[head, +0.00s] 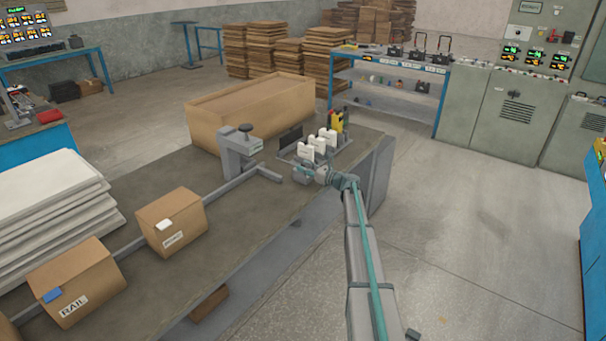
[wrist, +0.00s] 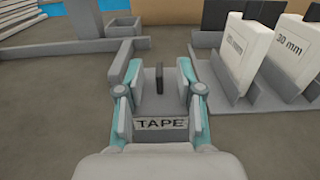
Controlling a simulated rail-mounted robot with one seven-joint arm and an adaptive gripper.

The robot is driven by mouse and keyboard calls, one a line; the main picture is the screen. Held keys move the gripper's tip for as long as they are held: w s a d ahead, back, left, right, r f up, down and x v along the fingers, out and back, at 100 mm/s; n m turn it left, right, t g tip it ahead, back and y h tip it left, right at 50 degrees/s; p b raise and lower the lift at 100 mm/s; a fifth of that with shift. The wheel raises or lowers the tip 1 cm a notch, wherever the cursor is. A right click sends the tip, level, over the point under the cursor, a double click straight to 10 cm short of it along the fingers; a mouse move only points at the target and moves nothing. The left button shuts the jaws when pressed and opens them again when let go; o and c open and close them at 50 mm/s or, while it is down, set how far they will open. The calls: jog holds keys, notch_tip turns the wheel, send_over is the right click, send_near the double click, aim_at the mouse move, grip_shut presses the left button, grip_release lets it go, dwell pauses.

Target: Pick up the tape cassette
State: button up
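A grey piece marked TAPE (wrist: 160,123), with a small dark upright block (wrist: 160,79) on it, lies between the fingers of my gripper (wrist: 159,78) in the wrist view. I take it for the tape cassette, though I cannot tell it from a holder. The two teal and grey fingers stand apart, one on each side of it. Whether their pads press on it cannot be made out. In the head view my gripper (head: 308,171) is low at the bench's right edge, in front of the rack; the grey piece is too small to make out there.
White cards marked in mm (wrist: 248,52) stand in the grey rack (wrist: 232,99) just right of my gripper. A grey clamp stand (head: 241,155) is to the left. A large open carton (head: 205,130) is behind. Two small cartons stand at the bench's front left.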

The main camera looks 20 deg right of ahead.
jog(key=shift+w+a, duration=0.35)
jog(key=shift+w, duration=0.15)
grip_shut()
